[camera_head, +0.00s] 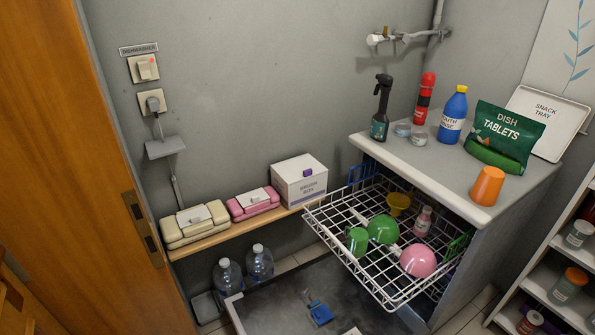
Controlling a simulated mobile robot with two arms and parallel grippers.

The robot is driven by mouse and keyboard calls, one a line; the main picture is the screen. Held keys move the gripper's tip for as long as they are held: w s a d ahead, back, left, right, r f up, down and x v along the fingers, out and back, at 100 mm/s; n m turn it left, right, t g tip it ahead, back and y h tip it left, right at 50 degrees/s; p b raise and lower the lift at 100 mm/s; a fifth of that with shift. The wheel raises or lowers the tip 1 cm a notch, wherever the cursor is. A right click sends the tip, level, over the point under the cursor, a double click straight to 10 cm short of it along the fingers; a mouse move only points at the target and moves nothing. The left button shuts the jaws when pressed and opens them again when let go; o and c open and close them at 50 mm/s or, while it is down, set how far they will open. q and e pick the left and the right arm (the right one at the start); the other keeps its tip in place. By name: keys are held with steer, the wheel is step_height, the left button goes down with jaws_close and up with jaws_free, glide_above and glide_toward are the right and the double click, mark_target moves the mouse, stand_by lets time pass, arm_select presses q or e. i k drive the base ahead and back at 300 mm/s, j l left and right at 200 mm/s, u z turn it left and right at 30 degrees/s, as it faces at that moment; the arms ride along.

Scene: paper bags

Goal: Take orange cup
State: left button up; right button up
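The orange cup (487,186) stands on the dishwasher's white top (421,172), near its front right edge. It appears upside down, with its wider end on the surface. Neither of my grippers shows in the head view.
Behind the cup are a green dish tablets bag (503,135), a snack tray (546,121) and a blue bottle (453,115). A pulled-out wire rack (338,228) holds green and pink dishes. A shelf unit (540,290) stands at the right; a wooden door (75,150) is at the left.

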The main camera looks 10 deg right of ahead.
mark_target(486, 190)
steer(key=z, duration=1.55)
